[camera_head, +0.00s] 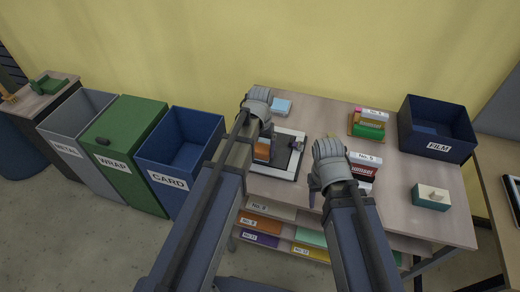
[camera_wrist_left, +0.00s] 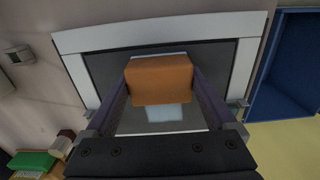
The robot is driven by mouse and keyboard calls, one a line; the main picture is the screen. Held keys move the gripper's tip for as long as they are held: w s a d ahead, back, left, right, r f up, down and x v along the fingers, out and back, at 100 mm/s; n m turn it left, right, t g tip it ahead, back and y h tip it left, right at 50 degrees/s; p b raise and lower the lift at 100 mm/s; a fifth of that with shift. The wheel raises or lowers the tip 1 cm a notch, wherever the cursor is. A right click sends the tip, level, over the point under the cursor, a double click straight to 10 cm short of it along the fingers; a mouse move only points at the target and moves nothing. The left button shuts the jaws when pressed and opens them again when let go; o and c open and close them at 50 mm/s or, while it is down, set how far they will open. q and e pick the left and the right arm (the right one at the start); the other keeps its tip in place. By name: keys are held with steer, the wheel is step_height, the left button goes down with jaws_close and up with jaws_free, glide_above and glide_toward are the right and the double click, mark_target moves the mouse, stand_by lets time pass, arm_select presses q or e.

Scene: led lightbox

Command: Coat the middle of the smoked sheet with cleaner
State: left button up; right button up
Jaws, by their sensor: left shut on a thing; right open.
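The dark smoked sheet (camera_head: 283,150) lies in a white-framed lightbox (camera_head: 271,171) on the table. The sheet (camera_wrist_left: 215,68) and frame (camera_wrist_left: 160,32) fill the middle of the left wrist view. My left gripper (camera_head: 265,138) is shut on an orange block (camera_wrist_left: 160,80), which it holds over the sheet; the block (camera_head: 262,151) is partly hidden by the arm. I cannot tell whether it touches the sheet. A pale rectangular patch (camera_wrist_left: 165,113) shows on the sheet below the block. My right gripper (camera_head: 325,178) is open beside the lightbox, its fingertips mostly hidden.
A blue FILM bin (camera_head: 437,130) stands at the table's back right. A teal tissue-like box (camera_head: 431,197), labelled boxes (camera_head: 364,160) and a green item (camera_head: 368,130) lie on the right. A light blue pad (camera_head: 281,106) lies behind. Floor bins, including CARD (camera_head: 180,155), stand left.

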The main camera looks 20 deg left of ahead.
arm_select(q)
steer(key=shift+w+f, duration=0.1)
steer(key=shift+w, duration=1.5)
arm_select(e)
steer(key=shift+f, duration=0.1)
arm_select(q)
steer(key=shift+w+d, duration=0.1)
steer(key=shift+w, duration=1.65)
steer(key=shift+c, duration=0.6)
steer(key=shift+w, duration=1.85)
steer(key=shift+f, duration=0.1)
arm_select(e)
steer(key=shift+f, duration=0.1)
arm_select(q)
steer(key=shift+s+d, duration=0.1)
steer(key=shift+s, duration=0.05)
steer(key=shift+s, duration=1.8)
